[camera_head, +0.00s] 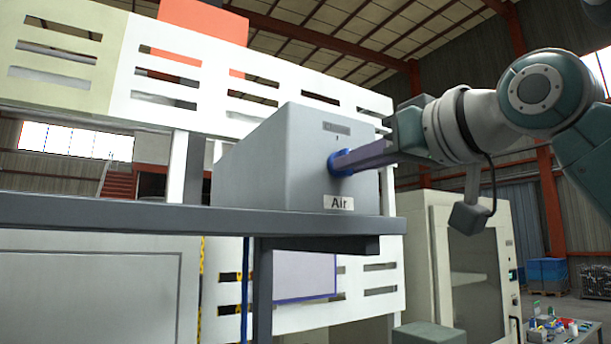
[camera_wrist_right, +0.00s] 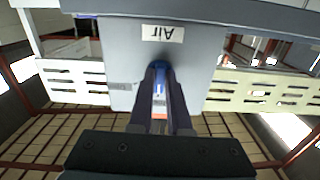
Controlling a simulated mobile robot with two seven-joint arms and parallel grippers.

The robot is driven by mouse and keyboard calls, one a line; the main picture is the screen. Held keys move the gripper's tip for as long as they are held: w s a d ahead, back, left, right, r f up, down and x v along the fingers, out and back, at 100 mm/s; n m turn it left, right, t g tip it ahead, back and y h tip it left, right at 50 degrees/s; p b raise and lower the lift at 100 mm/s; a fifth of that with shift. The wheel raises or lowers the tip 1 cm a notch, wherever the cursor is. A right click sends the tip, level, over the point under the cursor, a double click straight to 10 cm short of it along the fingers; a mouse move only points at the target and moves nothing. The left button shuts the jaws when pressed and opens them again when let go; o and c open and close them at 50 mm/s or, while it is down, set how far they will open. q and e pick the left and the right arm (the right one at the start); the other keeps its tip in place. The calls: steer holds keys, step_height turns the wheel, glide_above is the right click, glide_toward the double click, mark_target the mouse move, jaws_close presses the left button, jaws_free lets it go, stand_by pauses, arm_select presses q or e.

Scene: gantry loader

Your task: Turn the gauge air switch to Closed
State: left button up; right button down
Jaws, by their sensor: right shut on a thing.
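The grey gauge air box (camera_head: 300,160) stands on a dark shelf, with an "Air" label low on its front and a small label above that is hard to read. The blue round switch (camera_head: 339,163) sits on its front face. My right gripper (camera_head: 345,163) reaches in from the right and is shut on the switch. In the right wrist view the box (camera_wrist_right: 120,62) appears upside down. The fingers (camera_wrist_right: 161,85) stand either side of the blue switch (camera_wrist_right: 158,70), which they partly hide. The left gripper is not in view.
The dark shelf (camera_head: 120,218) runs under the box to a post below. White slotted panels (camera_head: 160,80) stand behind. A pale cabinet (camera_head: 465,250) stands at the right, and a table with small items (camera_head: 560,325) is farther off at lower right.

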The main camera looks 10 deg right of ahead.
steer(key=shift+r, duration=0.1)
stand_by(0.5)
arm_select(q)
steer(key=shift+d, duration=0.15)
arm_select(e)
steer(key=c, duration=0.9)
jaws_free()
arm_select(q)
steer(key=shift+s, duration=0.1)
arm_select(e)
steer(key=shift+o, duration=0.2)
steer(key=shift+s, duration=0.1)
